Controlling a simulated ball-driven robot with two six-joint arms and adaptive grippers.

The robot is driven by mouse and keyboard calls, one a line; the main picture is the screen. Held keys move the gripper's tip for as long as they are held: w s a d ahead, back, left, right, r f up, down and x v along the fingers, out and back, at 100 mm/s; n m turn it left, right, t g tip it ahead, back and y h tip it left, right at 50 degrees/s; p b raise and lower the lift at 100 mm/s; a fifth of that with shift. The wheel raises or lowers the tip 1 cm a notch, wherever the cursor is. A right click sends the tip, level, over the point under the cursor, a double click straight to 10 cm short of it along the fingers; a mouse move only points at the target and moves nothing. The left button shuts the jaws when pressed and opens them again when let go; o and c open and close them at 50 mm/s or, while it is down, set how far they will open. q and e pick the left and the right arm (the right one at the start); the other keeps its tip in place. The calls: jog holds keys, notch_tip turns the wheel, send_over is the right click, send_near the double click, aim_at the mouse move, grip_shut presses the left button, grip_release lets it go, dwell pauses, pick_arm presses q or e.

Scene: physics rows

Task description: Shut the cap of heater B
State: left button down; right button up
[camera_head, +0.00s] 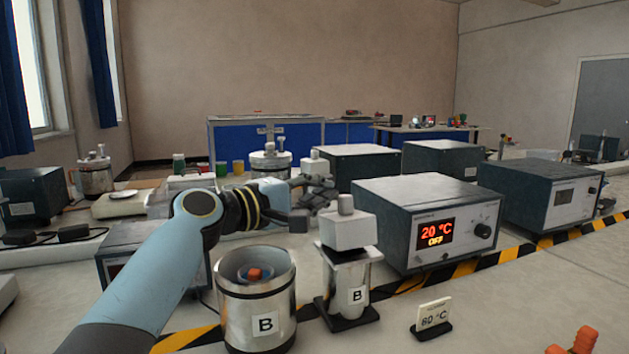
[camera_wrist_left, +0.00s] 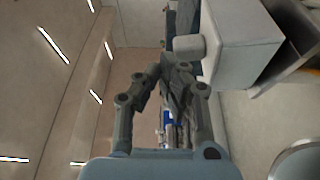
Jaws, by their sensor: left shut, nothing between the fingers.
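A wider open metal vessel (camera_head: 256,306), also labelled B, stands to the left, with a blue ring and an orange piece inside. My left gripper (camera_head: 318,192) is shut and empty, just left of and behind the cap. My right gripper is not in view.
A control box (camera_head: 428,222) reading 20 °C OFF stands to the right. A small 80 °C sign (camera_head: 432,318) is in front. Black and yellow tape (camera_head: 512,252) crosses the table. Orange pieces (camera_head: 574,341) lie at the lower right. The front right table is mostly clear.

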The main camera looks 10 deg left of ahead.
pick_arm(q)
jog(key=shift+s+d+f, duration=0.25)
jog(key=shift+s+d, duration=0.1)
jog(key=shift+s, duration=0.15)
jog(key=shift+s+d+f, duration=0.25)
jog(key=shift+s+d, duration=0.1)
jog(key=shift+s, duration=0.15)
jog(key=shift+p, duration=0.3)
